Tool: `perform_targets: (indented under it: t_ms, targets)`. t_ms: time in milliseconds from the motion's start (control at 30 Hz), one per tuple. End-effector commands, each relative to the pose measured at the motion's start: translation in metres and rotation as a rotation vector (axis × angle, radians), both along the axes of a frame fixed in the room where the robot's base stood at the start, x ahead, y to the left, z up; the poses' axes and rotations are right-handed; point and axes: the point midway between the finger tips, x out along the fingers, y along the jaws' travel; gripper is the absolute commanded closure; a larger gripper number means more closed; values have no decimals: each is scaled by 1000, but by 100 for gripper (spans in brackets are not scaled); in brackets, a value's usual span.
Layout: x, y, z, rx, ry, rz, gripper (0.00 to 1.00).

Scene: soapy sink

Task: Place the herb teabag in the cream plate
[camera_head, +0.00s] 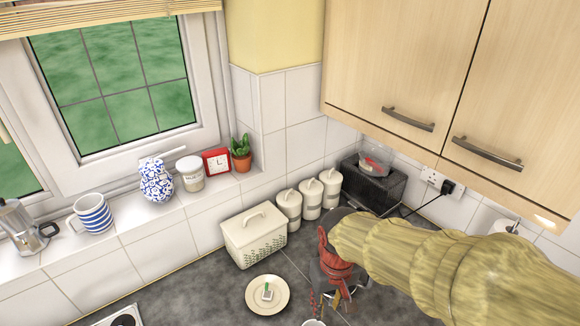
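The cream plate (252,301) is round and lies flat on the dark worktop, in front of the cream bread bin. A small pale thing with a green mark (267,292) lies in the middle of the plate; it looks like the herb teabag, but it is too small to read. My arm reaches in from the right in a yellowish sleeve. My gripper (334,298), red and dark, points down just right of the plate and apart from it. Its fingertips are small and cluttered here, so their opening and any held thing cannot be made out.
The bread bin (255,236) and several cream canisters (310,198) stand along the back wall. A dark toaster-like box (374,184) is in the corner. A cup rim (313,323) shows at the bottom edge. Worktop left of the plate (190,290) is clear.

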Motion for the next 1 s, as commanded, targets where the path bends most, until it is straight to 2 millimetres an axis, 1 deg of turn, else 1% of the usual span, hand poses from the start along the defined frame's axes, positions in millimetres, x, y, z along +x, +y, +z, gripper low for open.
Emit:
perform_targets:
  t_ms: [33, 200, 300, 400, 500, 600, 700, 1000]
  targets:
    - [-11, -13, 1, 9, -34, -13, 73]
    - [-47, -46, 13, 29, -140, -57, 73]
    - [-65, -63, 17, 39, -216, -101, 73]
    - [-78, -77, 20, 48, -296, -145, 73]
    - [-85, -88, 28, 53, -373, -184, 73]
    - [-87, -97, 36, 55, -432, -213, 73]
    - [-88, -102, 36, 54, -450, -233, 73]
    - [-87, -103, 37, 52, -448, -238, 73]
